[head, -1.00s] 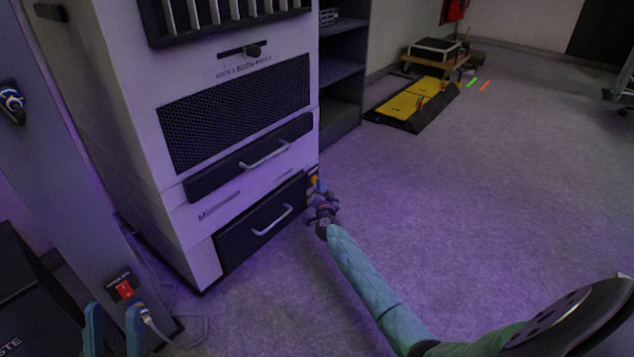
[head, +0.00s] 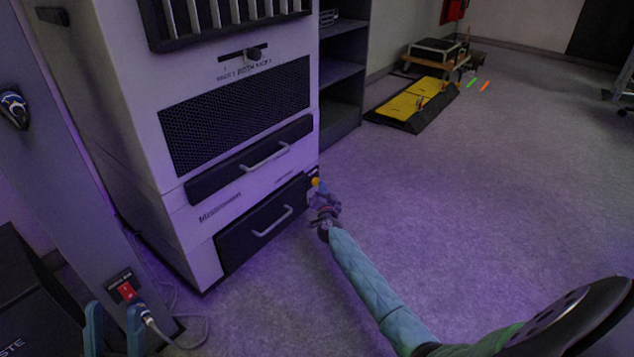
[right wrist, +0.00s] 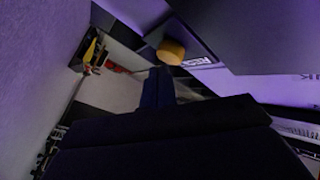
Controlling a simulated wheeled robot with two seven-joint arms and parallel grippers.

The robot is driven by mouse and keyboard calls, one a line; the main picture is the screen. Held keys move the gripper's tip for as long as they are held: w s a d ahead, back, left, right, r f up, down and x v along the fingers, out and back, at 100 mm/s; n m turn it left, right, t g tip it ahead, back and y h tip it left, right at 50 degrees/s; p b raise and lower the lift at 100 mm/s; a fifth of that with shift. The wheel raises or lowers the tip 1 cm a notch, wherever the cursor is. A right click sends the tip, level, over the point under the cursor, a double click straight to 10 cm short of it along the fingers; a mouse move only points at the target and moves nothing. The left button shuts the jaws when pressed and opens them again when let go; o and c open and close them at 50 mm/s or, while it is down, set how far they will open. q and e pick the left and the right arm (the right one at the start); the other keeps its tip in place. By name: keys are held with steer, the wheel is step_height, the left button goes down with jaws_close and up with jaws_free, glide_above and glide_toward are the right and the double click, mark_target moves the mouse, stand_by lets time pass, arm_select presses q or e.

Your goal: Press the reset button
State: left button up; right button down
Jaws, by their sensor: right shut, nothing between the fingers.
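The reset button (head: 315,182) is a small yellow-orange knob at the lower right corner of the white cabinet, beside the bottom drawer. In the right wrist view the round button (right wrist: 171,51) sits on a dark plate with a partly visible white label. My right gripper (head: 321,192) is shut and empty, just below and beside the button. In the right wrist view its dark fingertips (right wrist: 158,72) end close to the button's lower edge; I cannot tell whether they touch it. My left gripper (head: 114,312) is at the bottom left, its blue fingers apart and empty.
The white cabinet (head: 150,150) has a slider (head: 253,54), a mesh grille and two drawers with handles. A grey post (head: 70,190) with a red switch (head: 126,291) stands at left. A yellow-black ramp (head: 415,103) lies farther back. The floor at right is clear.

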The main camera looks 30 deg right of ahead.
steer(key=shift+s+d, duration=0.1)
steer(key=shift+s, duration=0.2)
steer(key=shift+s+d, duration=0.1)
steer(key=s+p, duration=0.1)
steer(key=s+d, duration=0.1)
steer(key=s, duration=0.1)
steer(key=s+p, duration=0.1)
steer(key=shift+s+d+p, duration=0.2)
steer(key=shift+d+p, duration=0.1)
steer(key=shift+d, duration=0.1)
stand_by(0.8)
